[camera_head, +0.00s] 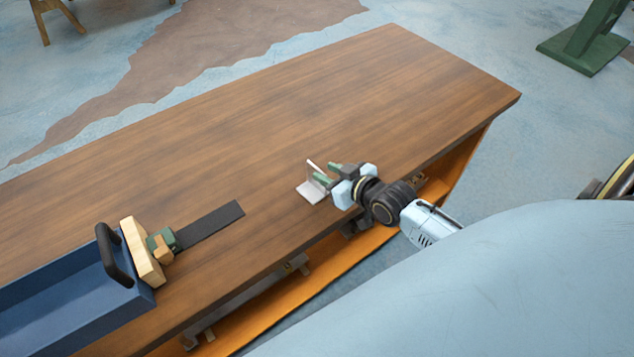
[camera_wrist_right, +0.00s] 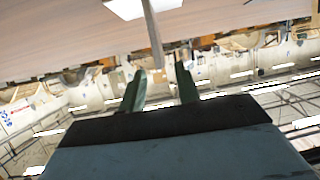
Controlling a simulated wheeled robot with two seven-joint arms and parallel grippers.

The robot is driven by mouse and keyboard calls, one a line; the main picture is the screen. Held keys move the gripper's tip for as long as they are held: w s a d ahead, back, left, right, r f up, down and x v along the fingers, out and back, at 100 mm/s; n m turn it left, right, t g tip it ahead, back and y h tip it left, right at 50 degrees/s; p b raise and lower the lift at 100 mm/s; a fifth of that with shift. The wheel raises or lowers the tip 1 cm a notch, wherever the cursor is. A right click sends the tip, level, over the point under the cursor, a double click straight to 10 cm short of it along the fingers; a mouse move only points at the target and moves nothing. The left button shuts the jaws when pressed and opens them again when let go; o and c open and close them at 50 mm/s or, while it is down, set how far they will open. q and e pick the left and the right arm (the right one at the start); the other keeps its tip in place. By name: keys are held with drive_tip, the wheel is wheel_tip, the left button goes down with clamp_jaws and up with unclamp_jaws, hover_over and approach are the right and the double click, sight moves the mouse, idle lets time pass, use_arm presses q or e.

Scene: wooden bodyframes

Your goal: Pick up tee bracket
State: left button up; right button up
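The tee bracket (camera_head: 311,191) is a small pale grey-white piece with a flat plate and a thin upright part, on the wooden table (camera_head: 250,120) close to its front edge. My right gripper (camera_head: 329,174) is just right of the bracket, its green fingers pointing at it. In the right wrist view, the two fingers (camera_wrist_right: 161,80) stand apart. The bracket's thin part (camera_wrist_right: 152,35) lies ahead, its near end in line with the gap between the fingertips. Contact with either finger cannot be made out. My left gripper is not in view.
A blue toolbox (camera_head: 60,290) with a black handle stands at the table's left end. Beside it are a wooden block (camera_head: 142,252), a green-and-wood piece (camera_head: 162,243) and a flat dark strip (camera_head: 210,225). The table's back and right are clear.

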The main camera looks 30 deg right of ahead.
sight(317, 168)
drive_tip(key=x, duration=0.4)
drive_tip(key=shift+w+a+f, duration=0.1)
drive_tip(key=shift+w, duration=0.15)
clamp_jaws()
